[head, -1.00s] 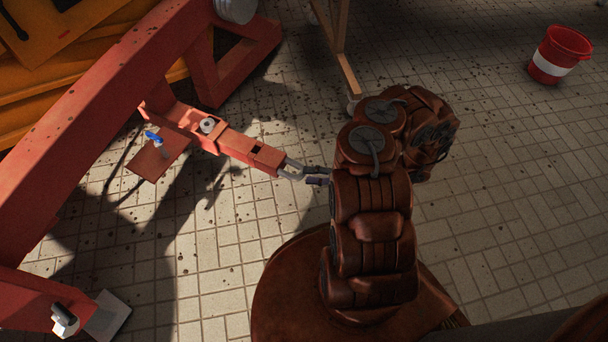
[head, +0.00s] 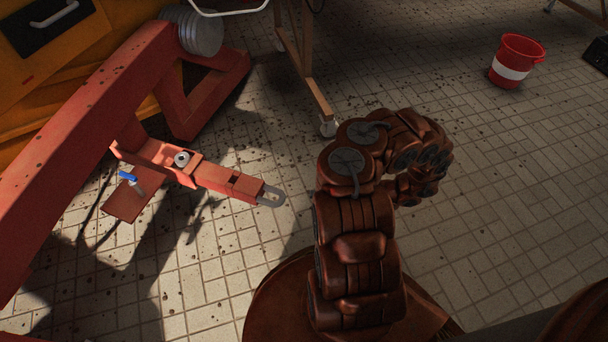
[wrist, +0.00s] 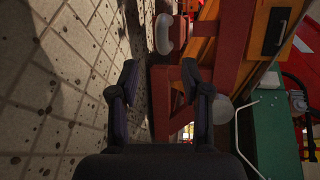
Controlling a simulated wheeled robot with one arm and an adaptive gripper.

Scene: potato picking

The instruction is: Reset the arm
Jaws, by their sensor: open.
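My gripper (wrist: 160,90) shows in the wrist view with its two dark fingers spread apart. Nothing is between them. Beyond the fingers are the tiled floor on the left and red beams on the right. In the head view my brown arm is folded in the middle, and the gripper itself is hidden behind its links.
A red frame (head: 75,135) with a protruding bar ending in a metal loop (head: 271,196) stands left of my arm. A wheeled wooden stand (head: 305,65) is behind. A red and white bucket (head: 512,72) sits at the upper right.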

